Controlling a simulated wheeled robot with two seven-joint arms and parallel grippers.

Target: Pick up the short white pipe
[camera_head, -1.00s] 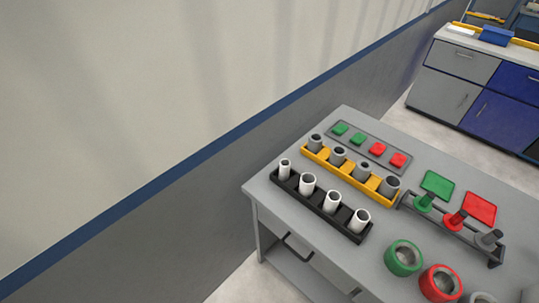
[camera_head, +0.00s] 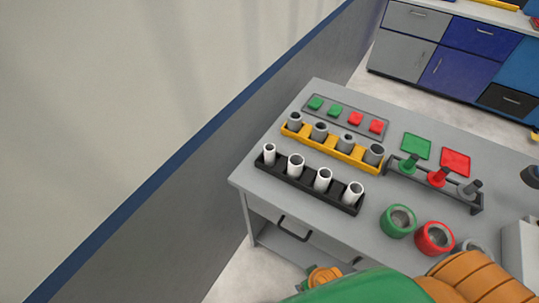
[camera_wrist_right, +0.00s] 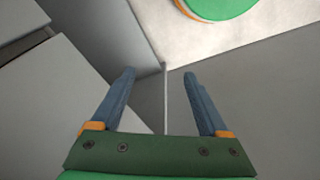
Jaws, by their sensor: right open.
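Several white pipes stand upright in a black rack (camera_head: 283,182) on the grey table. From left to right they are a narrow pipe (camera_head: 269,156), a wider pipe (camera_head: 295,166), another pipe (camera_head: 322,181) and a wide pipe (camera_head: 353,194) at the right end. I cannot tell for sure which one is the short one. My right gripper (camera_wrist_right: 159,75) is open and empty in the right wrist view, with no pipe near its fingers. In the head view its fingers do not show. My left gripper is not in view.
A yellow rack (camera_head: 333,152) with grey pipes stands just behind the black rack. A grey holder (camera_head: 433,187) with coloured pegs is to its right. A wall runs along the left.

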